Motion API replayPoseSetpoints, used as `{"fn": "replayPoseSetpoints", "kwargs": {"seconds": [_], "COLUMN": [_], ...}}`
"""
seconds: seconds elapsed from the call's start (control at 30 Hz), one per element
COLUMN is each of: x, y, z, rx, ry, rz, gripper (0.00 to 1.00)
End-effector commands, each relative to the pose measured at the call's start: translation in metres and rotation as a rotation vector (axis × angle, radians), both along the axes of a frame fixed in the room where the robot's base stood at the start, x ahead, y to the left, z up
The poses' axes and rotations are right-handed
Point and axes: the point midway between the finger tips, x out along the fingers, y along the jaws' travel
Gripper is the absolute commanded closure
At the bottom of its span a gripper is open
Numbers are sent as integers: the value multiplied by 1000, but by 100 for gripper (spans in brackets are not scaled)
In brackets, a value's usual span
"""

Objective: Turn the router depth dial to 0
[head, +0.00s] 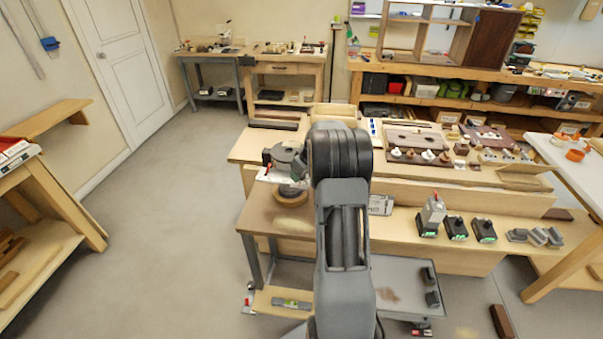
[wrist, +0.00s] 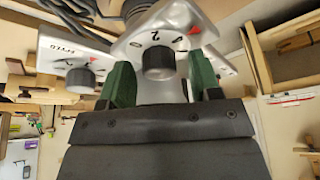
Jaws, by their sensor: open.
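In the wrist view, the router depth dial (wrist: 158,62) is a dark ribbed knob on a pale grey faceplate (wrist: 150,28). A "2" is printed just above it, with other marks at the sides and a red pointer mark to the upper right. My gripper (wrist: 162,78) is open, with a green finger on each side of the knob and a visible gap on both sides. In the head view, the router (head: 287,156) is partly hidden behind my arm; my fingers are hidden there.
A round wooden piece (head: 290,194) sits below the router on the bench (head: 255,215). Black units with green lights (head: 456,228) and grey blocks (head: 537,236) stand to the right. Open floor (head: 170,220) lies to the left.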

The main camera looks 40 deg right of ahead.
Motion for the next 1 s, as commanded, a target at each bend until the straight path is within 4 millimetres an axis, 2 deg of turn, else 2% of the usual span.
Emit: {"fn": "replayPoseSetpoints", "kwargs": {"seconds": [0.07,0.53,0.77,1.0], "x": [0,0,0,0], "y": [0,0,1,1], "z": [0,0,0,-1], "rx": [0,0,1,-2], "ry": [0,1,1,0], "rz": [0,0,-24,-158], "gripper": [46,90,90,91]}}
